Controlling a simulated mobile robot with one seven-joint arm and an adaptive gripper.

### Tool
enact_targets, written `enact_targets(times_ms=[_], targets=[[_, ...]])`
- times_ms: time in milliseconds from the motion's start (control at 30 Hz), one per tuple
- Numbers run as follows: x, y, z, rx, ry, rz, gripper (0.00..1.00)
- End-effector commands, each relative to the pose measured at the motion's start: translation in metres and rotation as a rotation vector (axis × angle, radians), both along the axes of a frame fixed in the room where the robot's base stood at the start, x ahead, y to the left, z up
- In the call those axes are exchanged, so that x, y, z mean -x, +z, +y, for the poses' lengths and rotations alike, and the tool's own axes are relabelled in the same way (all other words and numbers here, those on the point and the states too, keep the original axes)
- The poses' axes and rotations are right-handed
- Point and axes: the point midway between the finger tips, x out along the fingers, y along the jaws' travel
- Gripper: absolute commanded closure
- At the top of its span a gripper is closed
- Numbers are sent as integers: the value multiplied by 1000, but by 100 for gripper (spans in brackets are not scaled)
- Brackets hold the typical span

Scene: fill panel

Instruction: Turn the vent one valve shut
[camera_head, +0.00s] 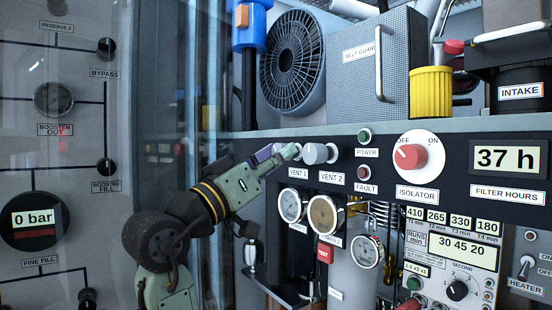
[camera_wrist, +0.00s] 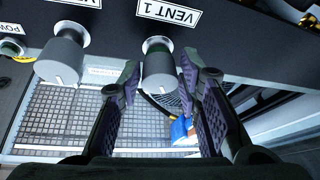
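My gripper (camera_wrist: 157,80) has one dark ridged finger on each side of this knob, with a narrow gap showing on both sides. The fingers look open around it, not closed on it. In the head view my gripper (camera_head: 272,161) reaches the panel at the vent one knob (camera_head: 291,151), which it partly hides.
The similar vent two knob (camera_head: 320,153) sits close on the right; it is at the left in the wrist view (camera_wrist: 60,60). POWER and FAULT buttons and the red isolator knob (camera_head: 410,156) lie farther right. Gauges (camera_head: 325,214) are below. A glass-like panel (camera_head: 60,120) stands left.

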Motion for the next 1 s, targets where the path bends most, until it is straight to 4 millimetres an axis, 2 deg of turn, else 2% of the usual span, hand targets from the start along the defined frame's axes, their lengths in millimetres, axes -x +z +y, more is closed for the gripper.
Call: enact_targets(times_ms=[200,567,1000], targets=[[0,0,0,0,-2,1,53],[5,-3,4,1,0,1,53],[60,-38,59,1,2,0,53]])
